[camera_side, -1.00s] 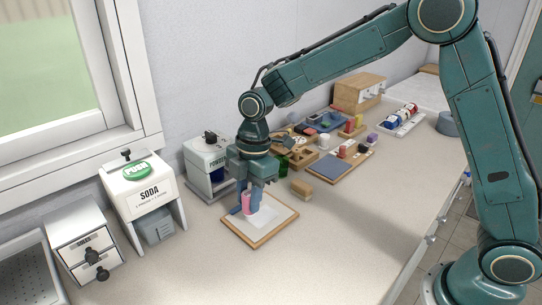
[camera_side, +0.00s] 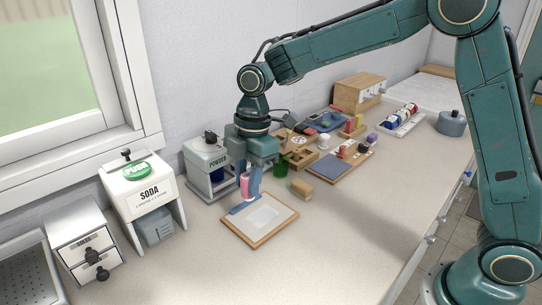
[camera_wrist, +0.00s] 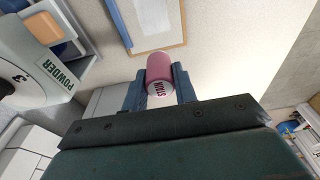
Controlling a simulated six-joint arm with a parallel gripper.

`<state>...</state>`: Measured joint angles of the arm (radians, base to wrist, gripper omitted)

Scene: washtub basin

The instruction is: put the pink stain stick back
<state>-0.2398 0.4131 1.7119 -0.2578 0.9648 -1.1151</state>
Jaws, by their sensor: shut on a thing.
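The pink stain stick (camera_side: 245,184) is held between the fingers of my gripper (camera_side: 250,184). In the wrist view the stick (camera_wrist: 160,67) shows its pink side and a pale end lettered "STAIN", with a blue finger on each side. My gripper (camera_wrist: 159,85) is shut on it. In the side view the stick is roughly upright at the back left edge of the wood-framed board (camera_side: 284,222), which has a pale patch on it. I cannot tell whether its lower end touches anything.
The powder dispenser (camera_side: 207,160) stands close behind left, and the soda dispenser (camera_side: 148,196) farther left. Wooden trays (camera_side: 303,161) with small items lie farther back. The front counter is clear.

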